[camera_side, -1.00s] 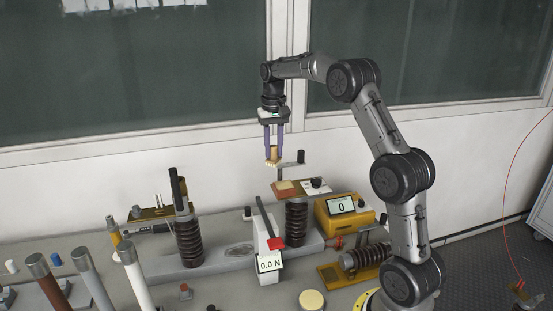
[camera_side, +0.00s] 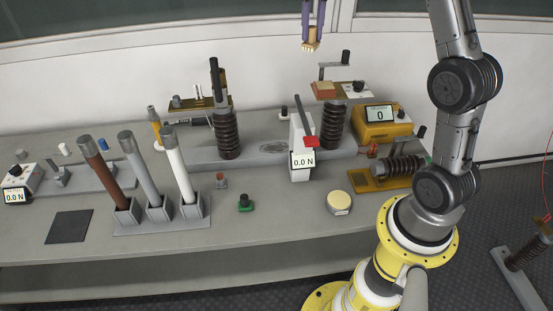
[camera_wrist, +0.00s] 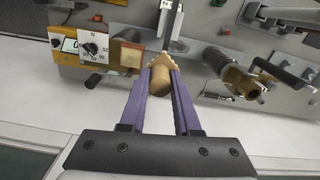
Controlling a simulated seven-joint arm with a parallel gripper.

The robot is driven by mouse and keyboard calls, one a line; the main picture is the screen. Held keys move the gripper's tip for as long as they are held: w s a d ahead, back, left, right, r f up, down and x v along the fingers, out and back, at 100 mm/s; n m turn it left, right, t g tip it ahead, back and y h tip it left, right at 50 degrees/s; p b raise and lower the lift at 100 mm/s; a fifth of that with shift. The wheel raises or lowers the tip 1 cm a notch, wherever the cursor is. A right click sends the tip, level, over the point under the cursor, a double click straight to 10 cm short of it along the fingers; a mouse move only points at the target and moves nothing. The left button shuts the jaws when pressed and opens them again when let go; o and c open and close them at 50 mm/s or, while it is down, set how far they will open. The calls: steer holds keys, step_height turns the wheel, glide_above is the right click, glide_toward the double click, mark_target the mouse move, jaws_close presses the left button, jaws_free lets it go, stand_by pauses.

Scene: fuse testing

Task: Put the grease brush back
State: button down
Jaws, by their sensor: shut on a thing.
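My gripper (camera_side: 314,30) is at the top edge of the side view, with the upper part cut off. Its purple fingers are shut on the grease brush (camera_side: 311,43), a small tan piece with pale bristles pointing down. The brush hangs in the air against the white wall, left of and above a black-handled crank. In the wrist view my gripper (camera_wrist: 161,76) has the tan brush body (camera_wrist: 159,82) between its fingertips. A round tin with a pale cream top (camera_side: 339,200), possibly the grease, stands on the bench well below.
The bench (camera_side: 262,228) holds a white force gauge (camera_side: 302,150) with a red part, brown ribbed insulators (camera_side: 228,134), a yellow meter (camera_side: 381,121) and several upright fuse tubes (camera_side: 179,165). The front middle of the bench is mostly clear.

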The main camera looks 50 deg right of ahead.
steer(key=s+a+r+n, duration=0.1)
steer(key=s+a+n, duration=0.1)
steer(key=s+a, duration=0.35)
steer(key=s+a+r+n, duration=0.1)
steer(key=s+a+n, duration=0.15)
steer(key=a, duration=0.65)
steer(key=s+a+f+n, duration=0.3)
steer(key=s+a, duration=0.4)
steer(key=s, duration=0.5)
step_height(320, 180, down, 29)
steer(key=w+f, duration=0.3)
steer(key=w, duration=0.1)
steer(key=w+a+f, duration=0.1)
steer(key=w+f, duration=0.2)
steer(key=w, duration=0.1)
steer(key=w+f, duration=0.3)
steer(key=w, duration=0.1)
steer(key=shift+w+a, duration=0.2)
steer(key=shift+a, duration=0.1)
steer(key=shift+w+f, duration=0.55)
steer(key=shift+f, duration=1.6)
steer(key=shift+f, duration=0.2)
